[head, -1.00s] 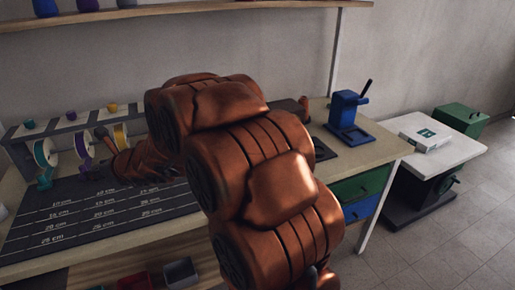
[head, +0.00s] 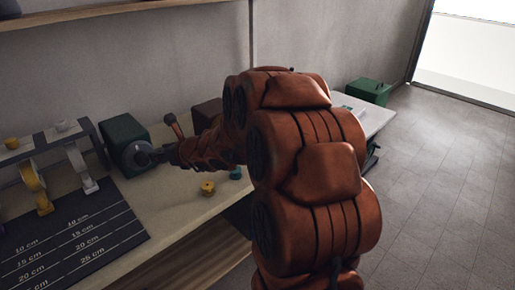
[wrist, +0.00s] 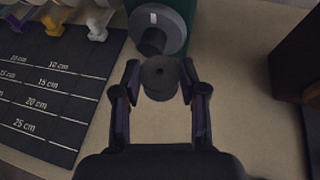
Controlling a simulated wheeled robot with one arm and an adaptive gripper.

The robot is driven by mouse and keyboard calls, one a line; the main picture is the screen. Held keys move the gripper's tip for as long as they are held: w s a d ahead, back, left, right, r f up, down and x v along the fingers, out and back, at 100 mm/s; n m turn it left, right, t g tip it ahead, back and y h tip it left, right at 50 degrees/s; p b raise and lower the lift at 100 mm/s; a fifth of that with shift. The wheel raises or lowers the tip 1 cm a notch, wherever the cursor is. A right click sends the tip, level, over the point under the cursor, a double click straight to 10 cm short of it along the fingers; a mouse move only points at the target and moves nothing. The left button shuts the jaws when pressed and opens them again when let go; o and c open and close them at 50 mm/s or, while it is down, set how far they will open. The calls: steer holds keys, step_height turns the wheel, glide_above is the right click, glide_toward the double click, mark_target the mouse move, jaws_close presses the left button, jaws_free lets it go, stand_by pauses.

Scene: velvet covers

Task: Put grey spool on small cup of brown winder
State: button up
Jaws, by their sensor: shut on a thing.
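My gripper (wrist: 160,90) has its fingers on either side of the dark grey spool (wrist: 160,78), which has a small hole in its top; it is shut on the spool. In the head view my gripper (head: 150,156) is small and the spool is hard to make out. Just beyond the spool is a green box (wrist: 178,10) with a grey disc and a dark stub; it also shows in the head view (head: 122,135). A brown box, seemingly the brown winder (wrist: 304,58), stands at the right; in the head view (head: 206,113) my arm partly hides it. Its small cup cannot be made out.
A dark measuring mat (head: 75,240) lies left, below a rack of reels (head: 40,150). A yellow spool (head: 208,188) and a teal spool (head: 236,173) stand on the bench (head: 180,205). Bare bench shows between the green and brown boxes in the wrist view.

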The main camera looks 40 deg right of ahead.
steer(key=s+d+f+m+h, duration=0.1)
steer(key=s+d+f+h, duration=0.1)
steer(key=s+d, duration=0.55)
steer(key=s+d+f+m+h+b, duration=0.15)
steer(key=s+d, duration=0.35)
steer(key=d, duration=0.6)
steer(key=s+d+f+m+h, duration=0.1)
steer(key=s+d, duration=0.6)
steer(key=d, duration=0.3)
steer(key=w+d, duration=0.2)
steer(key=w, duration=0.3)
steer(key=w+d+f+p, duration=0.1)
steer(key=w, duration=0.4)
steer(key=w+d, duration=0.2)
steer(key=w, duration=0.3)
steer(key=shift+d+f+p, duration=0.3)
steer(key=shift+f+p, duration=0.05)
steer(key=shift+p, duration=0.05)
steer(key=shift+s+f, duration=0.1)
steer(key=shift+f, duration=1.65)
steer(key=shift+f+b, duration=0.15)
steer(key=shift+b, duration=0.15)
steer(key=o, duration=0.8)
